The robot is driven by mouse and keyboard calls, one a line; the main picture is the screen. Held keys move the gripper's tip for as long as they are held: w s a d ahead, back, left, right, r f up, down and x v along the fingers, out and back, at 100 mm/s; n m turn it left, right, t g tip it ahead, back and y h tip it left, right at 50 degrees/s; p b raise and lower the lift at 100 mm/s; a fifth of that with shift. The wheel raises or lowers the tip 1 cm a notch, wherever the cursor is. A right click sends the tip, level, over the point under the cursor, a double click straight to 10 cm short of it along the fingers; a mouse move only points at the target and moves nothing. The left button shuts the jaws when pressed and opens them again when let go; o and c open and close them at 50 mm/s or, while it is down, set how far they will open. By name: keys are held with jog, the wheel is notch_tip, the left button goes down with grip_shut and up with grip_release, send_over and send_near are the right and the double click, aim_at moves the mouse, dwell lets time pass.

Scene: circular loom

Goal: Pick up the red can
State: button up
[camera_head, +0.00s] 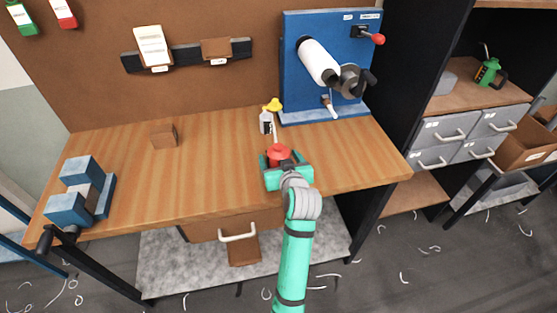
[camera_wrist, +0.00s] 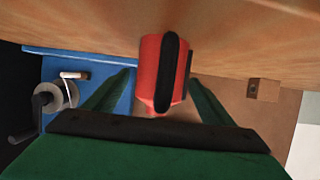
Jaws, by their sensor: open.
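The red can (camera_head: 279,151) stands on the workbench near its front edge, partly hidden by my gripper in the head view. In the wrist view the red can (camera_wrist: 149,72) shows a black strip or handle down the side facing me. My teal gripper (camera_head: 281,158) is at the can, with its fingers on either side. In the wrist view my gripper (camera_wrist: 158,78) is open, with a finger to each side of the can and visible gaps between.
A yellow-topped bottle (camera_head: 266,120) stands just behind the can. The blue loom machine (camera_head: 295,90) is at the back right, a blue vise (camera_head: 70,208) at the left. A small wooden block (camera_head: 163,136) lies on the workbench (camera_head: 190,180), which is clear around its middle.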

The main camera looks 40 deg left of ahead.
jog(key=shift+w+a+f, duration=0.15)
jog(key=shift+w+a, duration=0.1)
jog(key=shift+a, duration=0.05)
jog(key=c, duration=1.4)
jog(key=shift+r, duration=0.2)
